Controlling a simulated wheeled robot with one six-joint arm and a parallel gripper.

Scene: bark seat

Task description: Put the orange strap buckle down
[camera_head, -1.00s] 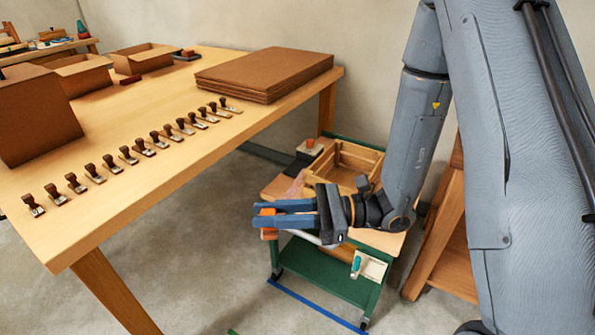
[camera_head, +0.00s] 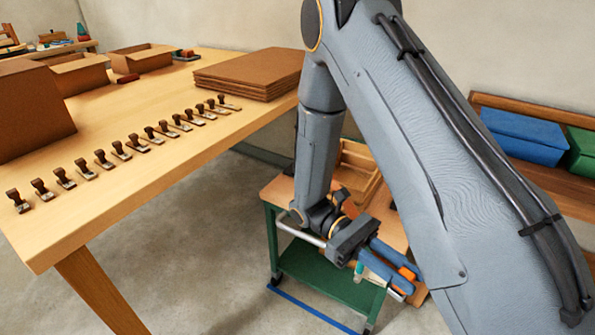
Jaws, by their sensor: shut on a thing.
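The orange strap buckle (camera_head: 406,273) shows as a small orange patch between the blue fingers of my gripper (camera_head: 396,268). My gripper is shut on it, at the right front part of the small green-framed cart (camera_head: 320,275) with a wooden top.
A wooden crate (camera_head: 357,160) stands on the cart behind my arm. The long table (camera_head: 215,135) at left holds a row of stamps, stacked brown boards (camera_head: 250,73) and open boxes. A bench with blue (camera_head: 522,135) and green boxes stands at right.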

